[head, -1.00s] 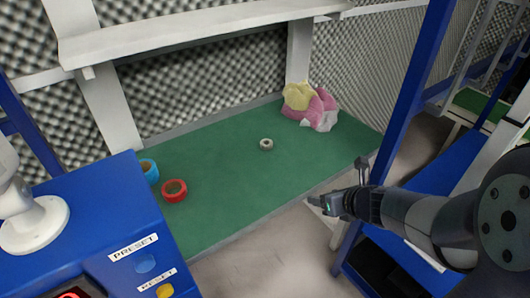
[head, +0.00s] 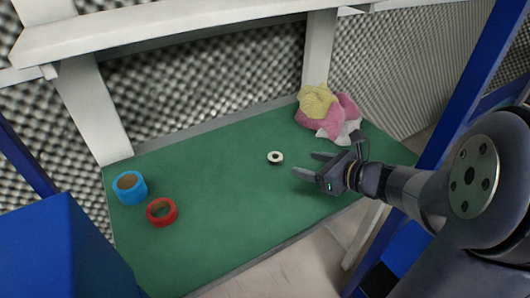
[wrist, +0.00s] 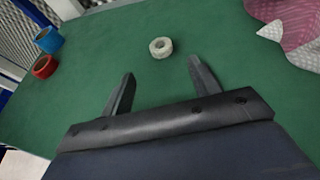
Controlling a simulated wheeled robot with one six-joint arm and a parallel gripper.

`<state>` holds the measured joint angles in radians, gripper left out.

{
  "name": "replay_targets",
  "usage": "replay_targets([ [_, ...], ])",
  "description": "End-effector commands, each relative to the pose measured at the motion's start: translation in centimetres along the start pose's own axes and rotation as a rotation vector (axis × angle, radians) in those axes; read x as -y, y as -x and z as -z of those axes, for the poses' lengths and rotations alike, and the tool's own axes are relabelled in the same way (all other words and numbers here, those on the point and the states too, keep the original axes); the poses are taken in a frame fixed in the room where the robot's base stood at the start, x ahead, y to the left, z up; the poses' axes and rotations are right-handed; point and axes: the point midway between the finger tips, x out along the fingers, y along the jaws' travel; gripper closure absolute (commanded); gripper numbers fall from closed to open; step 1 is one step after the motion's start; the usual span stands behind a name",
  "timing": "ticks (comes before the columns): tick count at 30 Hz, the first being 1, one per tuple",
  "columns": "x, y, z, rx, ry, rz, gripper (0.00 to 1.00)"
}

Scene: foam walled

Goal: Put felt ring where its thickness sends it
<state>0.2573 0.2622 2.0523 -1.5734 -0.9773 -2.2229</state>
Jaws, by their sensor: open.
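The felt ring (head: 275,158) is a small whitish ring with a dark centre hole, lying flat on the green table (head: 225,200). It also shows in the wrist view (wrist: 161,47), beyond my fingertips and between their lines. My gripper (head: 304,164) is open and empty, just right of the ring in the head view and apart from it. Its two fingers (wrist: 160,70) point towards the ring. A blue ring-shaped holder (head: 129,188) and a red one (head: 161,212) stand at the table's left; both also show in the wrist view, blue (wrist: 48,40) and red (wrist: 44,66).
A crumpled heap of yellow, pink and white cloth (head: 327,113) lies at the back right, close behind my gripper. White posts and foam walls (head: 210,100) bound the back. A blue cabinet (head: 50,250) stands at front left. The middle table is clear.

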Motion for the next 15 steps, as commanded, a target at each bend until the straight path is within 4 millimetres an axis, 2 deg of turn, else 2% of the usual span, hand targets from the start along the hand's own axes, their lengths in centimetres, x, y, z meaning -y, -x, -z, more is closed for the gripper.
replay_targets([
  [6,-0.1,-3.4,0.2,-0.002,0.0,-0.005,0.41],
  [15,-0.1,-5.9,0.4,-0.004,0.0,-0.004,0.41],
])
